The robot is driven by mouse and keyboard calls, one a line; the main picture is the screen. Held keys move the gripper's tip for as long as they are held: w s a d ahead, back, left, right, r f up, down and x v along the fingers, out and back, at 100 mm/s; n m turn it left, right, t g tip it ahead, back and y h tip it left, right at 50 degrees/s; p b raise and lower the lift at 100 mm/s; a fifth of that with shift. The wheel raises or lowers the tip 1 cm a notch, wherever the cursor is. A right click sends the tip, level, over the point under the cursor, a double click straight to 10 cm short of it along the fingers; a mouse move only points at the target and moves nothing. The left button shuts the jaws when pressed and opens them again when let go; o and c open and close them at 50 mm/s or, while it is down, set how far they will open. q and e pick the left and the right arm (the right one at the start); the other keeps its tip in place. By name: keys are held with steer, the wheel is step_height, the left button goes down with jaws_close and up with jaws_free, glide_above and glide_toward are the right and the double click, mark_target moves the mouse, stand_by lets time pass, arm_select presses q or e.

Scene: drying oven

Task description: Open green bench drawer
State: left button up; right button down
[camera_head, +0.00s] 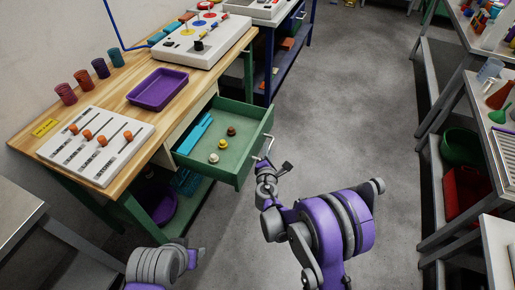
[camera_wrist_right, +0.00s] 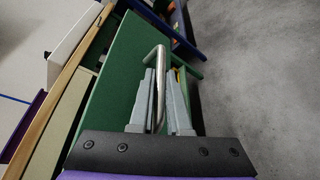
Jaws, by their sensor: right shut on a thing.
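The green bench drawer (camera_head: 230,150) is pulled out from under the wooden bench top in the head view. Its inside shows, with a blue item (camera_head: 195,134) and several small knobs lying in it. My right gripper (camera_head: 265,160) is at the drawer's front, shut on the metal handle (camera_wrist_right: 159,80). In the right wrist view, the fingers (camera_wrist_right: 166,100) stand on both sides of the handle bar, and the green drawer front (camera_wrist_right: 112,85) is beside them. My left arm shows at the lower left of the head view, but its fingers are not visible.
On the bench top (camera_head: 125,108) are a purple tray (camera_head: 158,90), a white slider panel (camera_head: 96,147) and several cups. A purple bowl (camera_head: 160,205) sits on the lower shelf. Shelves (camera_head: 455,130) line the right. The grey floor (camera_head: 340,90) between is clear.

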steer(key=shift+s+d, duration=0.1)
steer(key=shift+d, duration=0.35)
steer(key=c, duration=0.9)
jaws_free()
steer(key=shift+s, duration=0.1)
steer(key=v, duration=1)
steer(key=shift+s+a+r, duration=0.1)
steer(key=shift+s, duration=0.2)
